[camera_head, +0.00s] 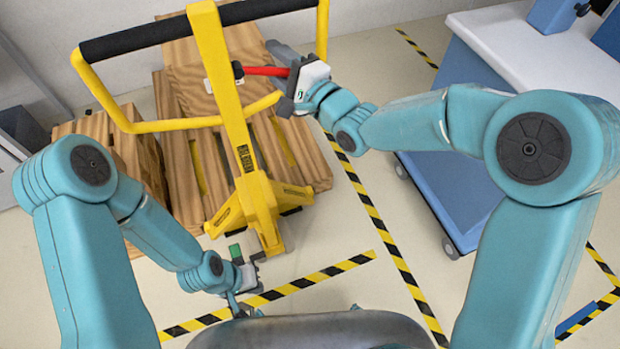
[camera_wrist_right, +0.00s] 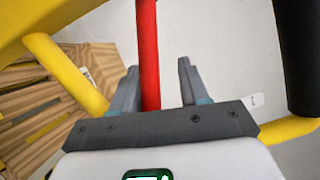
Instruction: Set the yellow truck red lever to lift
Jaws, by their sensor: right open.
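The yellow truck (camera_head: 229,110) stands in front of me, with a black-gripped yellow handle frame at its top. Its red lever (camera_head: 266,71) sticks out to the right from the yellow column. My right gripper (camera_head: 285,75) is at the lever's right end. In the right wrist view the red lever (camera_wrist_right: 149,50) runs between the two open fingers of the right gripper (camera_wrist_right: 157,85), closer to the left finger. My left gripper (camera_head: 245,270) is low, near the truck's base; its finger opening is too small to tell.
Wooden pallets (camera_head: 290,150) lie behind and beside the truck. A blue cart with a white top (camera_head: 540,60) stands at the right. Yellow-black floor tape (camera_head: 385,235) crosses the clear floor. The black handle grip (camera_wrist_right: 297,50) is close to the right gripper's side.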

